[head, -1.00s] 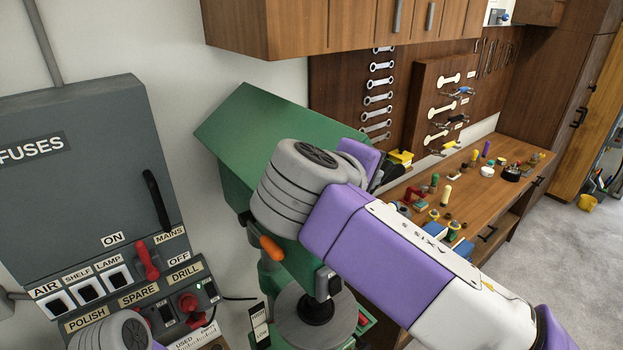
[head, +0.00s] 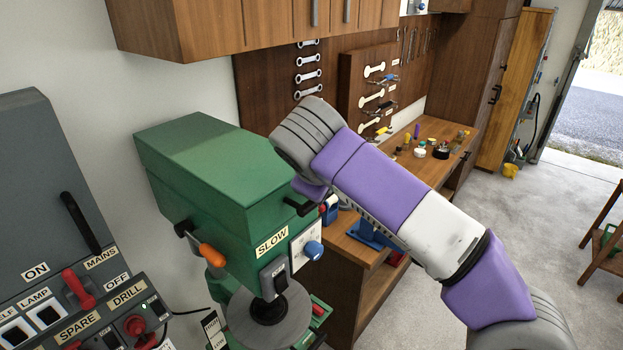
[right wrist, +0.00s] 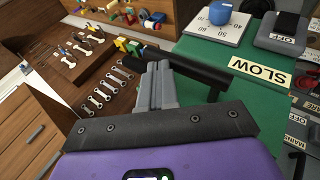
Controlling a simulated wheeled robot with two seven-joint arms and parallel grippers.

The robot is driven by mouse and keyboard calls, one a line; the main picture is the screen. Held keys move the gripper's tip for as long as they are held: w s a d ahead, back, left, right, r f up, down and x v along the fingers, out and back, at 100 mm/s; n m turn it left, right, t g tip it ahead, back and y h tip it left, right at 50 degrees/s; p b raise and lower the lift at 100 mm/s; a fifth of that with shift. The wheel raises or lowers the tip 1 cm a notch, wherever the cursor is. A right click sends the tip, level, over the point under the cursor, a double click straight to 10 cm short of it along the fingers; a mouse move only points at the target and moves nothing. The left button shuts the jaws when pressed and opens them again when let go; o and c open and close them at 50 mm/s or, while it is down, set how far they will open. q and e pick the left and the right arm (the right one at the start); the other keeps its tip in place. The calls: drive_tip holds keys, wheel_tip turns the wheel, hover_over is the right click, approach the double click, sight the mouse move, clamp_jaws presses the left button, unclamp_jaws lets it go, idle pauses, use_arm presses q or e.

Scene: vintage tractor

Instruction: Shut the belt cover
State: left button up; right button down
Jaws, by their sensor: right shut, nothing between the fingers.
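The green belt cover (head: 190,150) lies level on top of the drill press head (head: 225,235), and I see no gap between them; part of its right side is hidden by my arm. A black handle (head: 300,207) sticks out at its front right. My left gripper is out of view.
The grey switch box (head: 40,180) stands left of the drill. An orange-tipped lever (head: 211,255) and a blue knob (head: 313,250) project from the drill head. The wooden workbench (head: 440,150) lies behind my right arm, under the wall cabinets (head: 230,30). Open floor is at right.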

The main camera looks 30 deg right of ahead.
drive_tip(key=s+d+r+p, duration=0.1)
drive_tip(key=s+r+p, duration=0.3)
drive_tip(key=r, duration=0.9)
drive_tip(key=shift+d+r, duration=0.15)
drive_tip(key=shift+s, duration=0.1)
